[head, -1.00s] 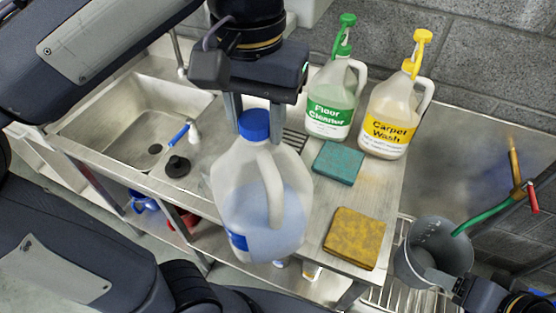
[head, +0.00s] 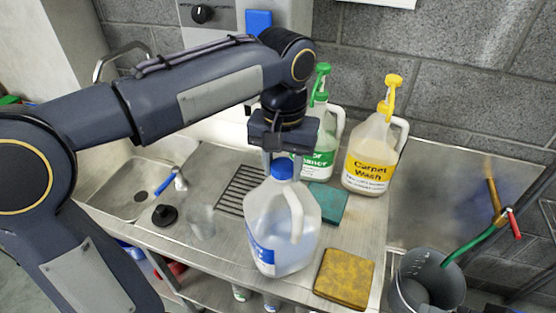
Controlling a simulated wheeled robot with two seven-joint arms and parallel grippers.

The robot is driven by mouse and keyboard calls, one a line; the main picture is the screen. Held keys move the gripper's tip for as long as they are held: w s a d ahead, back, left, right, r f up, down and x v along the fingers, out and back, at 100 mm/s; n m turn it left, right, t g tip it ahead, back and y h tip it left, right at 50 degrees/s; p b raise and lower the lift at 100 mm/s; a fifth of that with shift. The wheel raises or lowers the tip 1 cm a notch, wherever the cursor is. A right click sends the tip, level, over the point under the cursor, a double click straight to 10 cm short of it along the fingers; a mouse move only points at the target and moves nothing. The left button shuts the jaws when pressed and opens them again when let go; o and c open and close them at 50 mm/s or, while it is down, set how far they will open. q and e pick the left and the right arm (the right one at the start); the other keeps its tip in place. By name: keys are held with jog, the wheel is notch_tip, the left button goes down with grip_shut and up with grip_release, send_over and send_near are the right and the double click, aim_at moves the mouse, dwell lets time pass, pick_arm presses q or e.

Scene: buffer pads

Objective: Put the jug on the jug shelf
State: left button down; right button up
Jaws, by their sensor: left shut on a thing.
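The translucent jug (head: 275,235) with a blue cap, a blue label and pale blue liquid hangs upright in the head view. My left gripper (head: 277,160) comes down from above and is shut at its capped neck; the fingertips are partly hidden. The jug is over the front part of the steel counter (head: 200,275); I cannot tell whether its base touches. A lower shelf (head: 215,300) shows in part below the counter's front edge, with small bottles on it. I cannot tell which surface is the jug shelf. My right gripper is not in view.
The green-topped floor cleaner (head: 327,125) and yellow-topped carpet wash (head: 371,160) stand behind the jug. A teal sponge (head: 328,203) and a yellow sponge (head: 344,278) lie beside it. A black stopper (head: 165,215), sink (head: 115,190) and grey bucket (head: 428,280) flank it.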

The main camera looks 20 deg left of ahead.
pick_arm(q)
jog(key=f, duration=0.3)
jog(key=shift+w, duration=0.35)
jog(key=shift+f, duration=0.3)
jog(key=shift+d, duration=0.1)
jog(key=shift+f, duration=0.15)
jog(key=c, duration=0.9)
grip_release()
jog(key=shift+s, duration=0.1)
notch_tip(320, 180, up, 12)
jog(key=shift+r+p, duration=0.1)
jog(key=shift+p, duration=0.3)
